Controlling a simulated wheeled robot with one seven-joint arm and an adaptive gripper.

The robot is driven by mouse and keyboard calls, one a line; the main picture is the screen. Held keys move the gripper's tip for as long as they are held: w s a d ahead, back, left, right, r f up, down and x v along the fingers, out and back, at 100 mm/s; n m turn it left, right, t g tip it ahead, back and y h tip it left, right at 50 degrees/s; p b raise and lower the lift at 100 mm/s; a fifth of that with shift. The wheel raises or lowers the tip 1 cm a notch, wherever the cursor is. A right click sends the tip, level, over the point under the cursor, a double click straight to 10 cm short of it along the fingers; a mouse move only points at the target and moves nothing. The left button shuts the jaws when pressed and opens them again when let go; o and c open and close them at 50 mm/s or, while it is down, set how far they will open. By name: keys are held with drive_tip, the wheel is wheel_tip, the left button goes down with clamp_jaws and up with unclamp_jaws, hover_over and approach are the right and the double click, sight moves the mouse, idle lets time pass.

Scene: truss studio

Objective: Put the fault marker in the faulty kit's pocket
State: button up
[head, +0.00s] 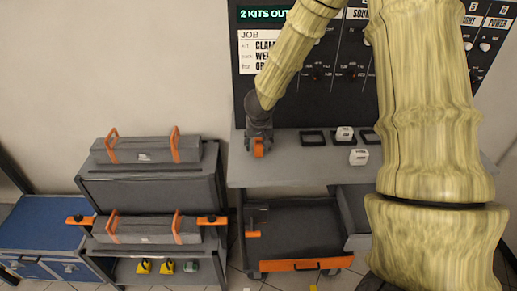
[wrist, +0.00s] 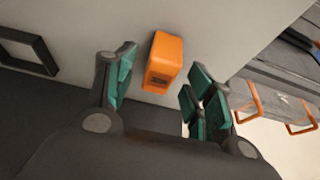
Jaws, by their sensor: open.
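An orange block (wrist: 163,62), which looks like the fault marker, stands on the grey bench top. My gripper (wrist: 163,88) is open, and the block shows between its green-padded fingers with a gap on each side. I cannot tell how deep it sits between them. In the head view my gripper (head: 259,140) points down at the bench's left end, with the orange block (head: 259,152) at its tip. Two grey kit cases with orange handles, an upper one (head: 145,151) and a lower one (head: 150,230), lie on the rack to the left. No fault sign or pocket is readable on them.
Black square frames (head: 314,138) lie on the bench, one under a white block (head: 344,133); another white block (head: 359,157) lies in front. A dark panel (head: 330,90) reads "2 KITS OUT". A drawer (head: 292,266) is open below. Blue cabinets (head: 45,235) stand far left.

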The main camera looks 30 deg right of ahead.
drive_tip(key=shift+x, duration=0.9)
drive_tip(key=shift+r, duration=0.1)
drive_tip(key=c, duration=1.1)
drive_tip(key=shift+c, duration=0.4)
drive_tip(key=shift+r, duration=0.1)
